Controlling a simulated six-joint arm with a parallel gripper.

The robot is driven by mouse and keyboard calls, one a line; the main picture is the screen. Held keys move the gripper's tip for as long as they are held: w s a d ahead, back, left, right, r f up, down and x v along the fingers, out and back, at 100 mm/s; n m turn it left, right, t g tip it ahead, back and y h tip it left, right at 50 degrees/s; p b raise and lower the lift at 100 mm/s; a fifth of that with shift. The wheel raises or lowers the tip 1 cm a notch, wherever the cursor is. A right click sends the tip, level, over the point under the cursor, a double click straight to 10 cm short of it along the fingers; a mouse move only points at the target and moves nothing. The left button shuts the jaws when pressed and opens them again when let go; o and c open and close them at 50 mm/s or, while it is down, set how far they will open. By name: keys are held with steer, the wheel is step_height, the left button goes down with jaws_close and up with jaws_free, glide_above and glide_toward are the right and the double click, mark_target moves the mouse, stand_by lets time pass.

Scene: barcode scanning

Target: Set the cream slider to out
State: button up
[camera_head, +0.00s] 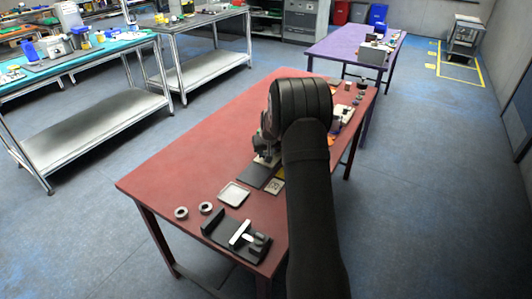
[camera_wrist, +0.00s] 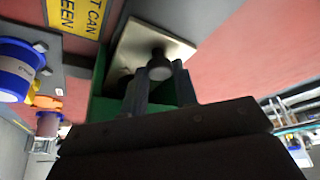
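The cream slider (camera_wrist: 152,42) shows in the wrist view as a pale flat plate with a dark round knob (camera_wrist: 160,68). It sits in a green housing (camera_wrist: 103,85). My gripper (camera_wrist: 160,78) has its two fingers apart, one on each side of the knob as seen from the wrist. Whether they touch it cannot be told. In the head view my gripper (camera_head: 264,158) is low over the red table, and my arm hides most of what lies beneath and behind it. The slider cannot be made out there.
A yellow sign (camera_wrist: 78,14) and a blue round device (camera_wrist: 15,70) lie left of the slider in the wrist view. On the red table (camera_head: 160,170) are a pale tray (camera_head: 234,194), two rings and a black fixture (camera_head: 236,238). The table's left part is clear.

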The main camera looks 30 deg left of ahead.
jaws_close()
steer(key=s, duration=1)
steer(key=shift+s, duration=0.2)
steer(key=o, duration=0.6)
jaws_free()
steer(key=shift+s, duration=0.15)
steer(key=shift+o, duration=0.8)
steer(key=shift+r, duration=0.25)
steer(key=v, duration=1.7)
